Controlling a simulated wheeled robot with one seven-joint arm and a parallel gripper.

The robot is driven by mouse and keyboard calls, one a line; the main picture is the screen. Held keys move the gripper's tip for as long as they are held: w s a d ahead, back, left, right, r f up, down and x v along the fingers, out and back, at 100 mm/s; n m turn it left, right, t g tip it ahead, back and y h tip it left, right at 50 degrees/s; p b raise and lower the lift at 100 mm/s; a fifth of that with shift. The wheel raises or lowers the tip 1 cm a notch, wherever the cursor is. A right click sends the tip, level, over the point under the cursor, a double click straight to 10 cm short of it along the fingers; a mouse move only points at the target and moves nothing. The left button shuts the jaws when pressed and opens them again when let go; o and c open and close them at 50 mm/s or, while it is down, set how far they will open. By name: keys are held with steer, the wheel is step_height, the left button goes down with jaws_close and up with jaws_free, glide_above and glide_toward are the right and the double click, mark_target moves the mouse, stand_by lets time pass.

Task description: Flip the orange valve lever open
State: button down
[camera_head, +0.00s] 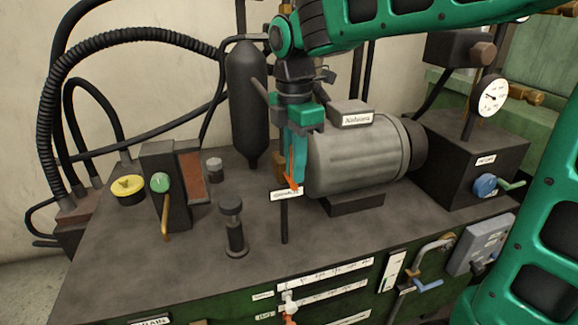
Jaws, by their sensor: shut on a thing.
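The orange valve lever (293,184) shows as a thin orange strip at the fingertips of my gripper (297,172), left of the motor. My gripper points down, and its teal fingers are shut on the lever and hide much of it. A small white label (286,194) sits just below the fingertips on a dark upright pipe. The valve body behind the fingers is mostly hidden, so I cannot tell the lever's exact angle.
A grey motor (350,157) stands close on the right of my gripper. A black cylinder (246,105) stands behind left. A short dark post (233,228) and a green-knobbed lever box (160,183) are at left. Another orange handle (289,320) shows at the bottom edge.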

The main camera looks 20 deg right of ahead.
steer(key=c, duration=1.7)
jaws_free()
steer(key=shift+s+a+f, duration=0.15)
steer(key=r, duration=1.1)
steer(key=shift+w, duration=0.35)
steer(key=shift+f, duration=0.1)
